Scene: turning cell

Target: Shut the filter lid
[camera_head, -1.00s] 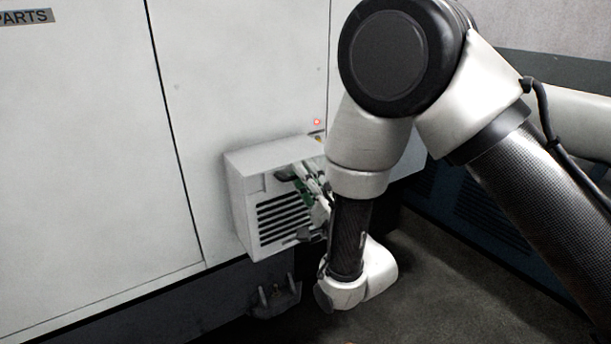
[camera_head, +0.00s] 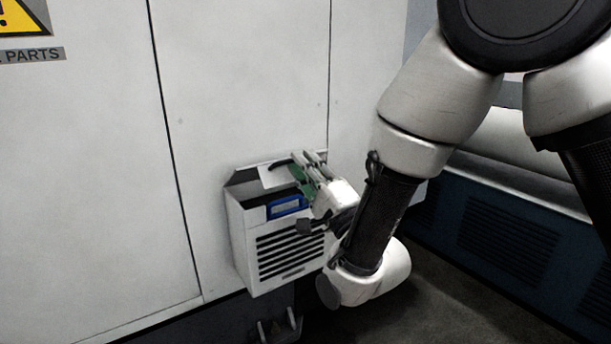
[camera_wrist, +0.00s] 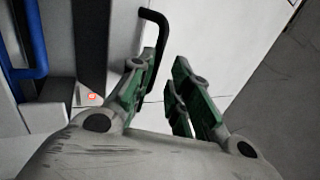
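The white filter box (camera_head: 238,240) with its slotted front is on the machine wall. Its lid (camera_head: 246,173) is raised at the back, and the top is open. A blue handle (camera_head: 287,207) shows inside; it also appears at the left of the wrist view (camera_wrist: 38,50). My gripper (camera_head: 298,166) is at the right of the raised lid, by a black bar handle (camera_wrist: 163,45). In the wrist view, the green-padded fingers (camera_wrist: 167,88) stand apart. The bar runs down close to the left finger; whether they touch is unclear. My gripper hides the box's right part.
A small red light (camera_wrist: 91,97) shows beside the dark opening in the wrist view. A dark bracket (camera_head: 278,327) juts out below the box. A blue louvred panel (camera_head: 510,250) stands at the right. The wall left of the box is clear.

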